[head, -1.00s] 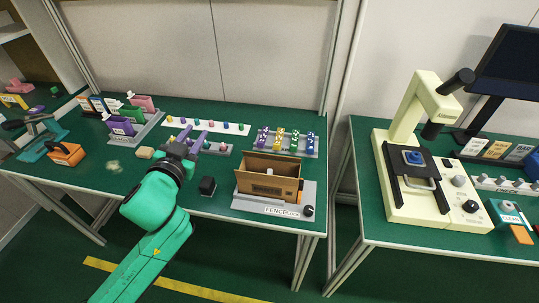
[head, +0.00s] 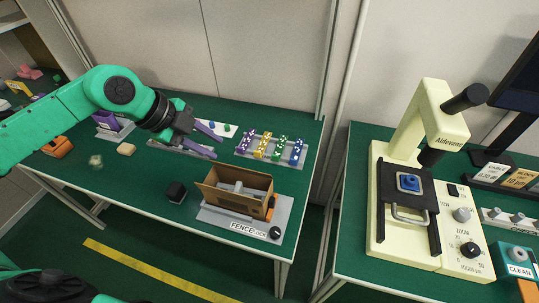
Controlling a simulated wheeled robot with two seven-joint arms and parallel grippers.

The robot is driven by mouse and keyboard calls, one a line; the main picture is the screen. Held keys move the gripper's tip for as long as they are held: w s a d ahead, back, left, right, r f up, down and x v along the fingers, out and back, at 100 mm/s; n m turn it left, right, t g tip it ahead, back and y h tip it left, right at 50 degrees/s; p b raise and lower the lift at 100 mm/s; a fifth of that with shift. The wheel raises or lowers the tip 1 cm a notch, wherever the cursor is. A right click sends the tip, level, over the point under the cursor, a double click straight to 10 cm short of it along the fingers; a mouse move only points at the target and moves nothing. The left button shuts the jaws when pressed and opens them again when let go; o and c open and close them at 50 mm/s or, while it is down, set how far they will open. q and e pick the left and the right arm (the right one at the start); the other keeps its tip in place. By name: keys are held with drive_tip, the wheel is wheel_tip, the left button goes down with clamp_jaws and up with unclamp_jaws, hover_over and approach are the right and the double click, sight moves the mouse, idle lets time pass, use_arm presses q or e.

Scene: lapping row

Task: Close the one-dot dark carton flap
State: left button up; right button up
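An open brown cardboard carton (head: 264,185) stands on a grey fixture plate (head: 216,216) labelled FENCE LOCK, near the front of the left table. Its long panels stand up at the far and near sides, and a grey object (head: 240,189) shows inside. I cannot make out dot marks on the flaps, so I cannot tell which is the one-dot dark flap. My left gripper (head: 212,139) is above the table, behind and left of the carton and apart from it. Its two purple fingers are spread with nothing between them. My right gripper is not in view.
A cream microscope (head: 400,262) stands on the right table, across a gap.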

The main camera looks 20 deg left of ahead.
use_arm(q)
drive_tip(key=p, duration=0.2)
approach(239, 168)
drive_tip(key=f, duration=0.2)
drive_tip(key=w+d+f, duration=0.1)
drive_tip(key=f, duration=0.1)
drive_tip(key=w+d+f+p, duration=0.1)
drive_tip(key=shift+w+d+f, duration=0.35)
drive_tip(key=shift+w+f, duration=0.05)
drive_tip(key=x, duration=0.2)
drive_tip(key=shift+w+d+f, duration=0.15)
drive_tip(key=shift+f, duration=0.5)
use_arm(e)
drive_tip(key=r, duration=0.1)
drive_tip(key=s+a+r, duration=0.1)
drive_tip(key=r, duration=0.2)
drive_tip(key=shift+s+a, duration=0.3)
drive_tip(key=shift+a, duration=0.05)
use_arm(q)
clamp_jaws()
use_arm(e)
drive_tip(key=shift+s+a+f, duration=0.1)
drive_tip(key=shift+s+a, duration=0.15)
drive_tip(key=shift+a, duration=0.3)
